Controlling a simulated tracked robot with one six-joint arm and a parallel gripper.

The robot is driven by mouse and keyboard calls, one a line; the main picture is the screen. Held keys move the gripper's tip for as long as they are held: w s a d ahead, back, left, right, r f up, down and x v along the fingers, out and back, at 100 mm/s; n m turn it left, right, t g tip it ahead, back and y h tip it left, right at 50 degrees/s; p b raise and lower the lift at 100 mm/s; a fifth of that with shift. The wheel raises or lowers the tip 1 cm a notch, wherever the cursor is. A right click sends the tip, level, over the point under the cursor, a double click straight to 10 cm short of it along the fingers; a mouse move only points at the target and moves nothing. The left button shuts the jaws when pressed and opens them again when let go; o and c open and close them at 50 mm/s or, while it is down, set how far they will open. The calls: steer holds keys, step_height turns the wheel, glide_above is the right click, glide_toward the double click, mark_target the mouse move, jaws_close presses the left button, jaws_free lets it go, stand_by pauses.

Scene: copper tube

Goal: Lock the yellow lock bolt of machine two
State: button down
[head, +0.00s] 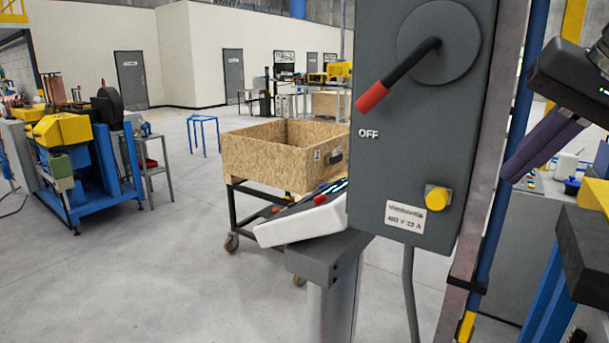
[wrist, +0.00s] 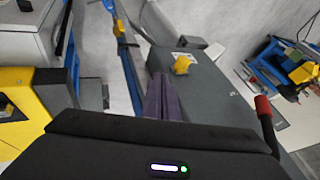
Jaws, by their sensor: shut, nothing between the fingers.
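A grey switch box (head: 395,170) stands in the middle right of the head view. The yellow lock bolt (head: 437,197) sticks out of its front face near the lower right, beside a white label (head: 404,217). In the wrist view the yellow lock bolt (wrist: 181,64) is just right of my fingertips. The box's black lever with a red grip (head: 372,97) points down-left at the word OFF. My gripper (head: 512,172) has purple fingers, shut and empty, to the right of the bolt and apart from it. The wrist view also shows my gripper (wrist: 159,78).
A blue and metal post (head: 505,150) stands close to the box's right side. A wooden crate (head: 262,160) on a wheeled cart is behind the box at left. A blue machine (head: 85,165) stands far left. Grey floor between them is open.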

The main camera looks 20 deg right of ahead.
mark_target(436, 197)
steer(key=shift+w+a+f, duration=0.4)
steer(key=shift+w+f, duration=0.6)
steer(key=shift+w, duration=0.05)
steer(key=shift+w+a+f, duration=0.35)
steer(key=shift+w+f, duration=0.6)
steer(key=shift+w, duration=0.1)
steer(key=shift+w+a+f, duration=0.4)
steer(key=shift+w+f, duration=0.6)
steer(key=shift+w, duration=0.05)
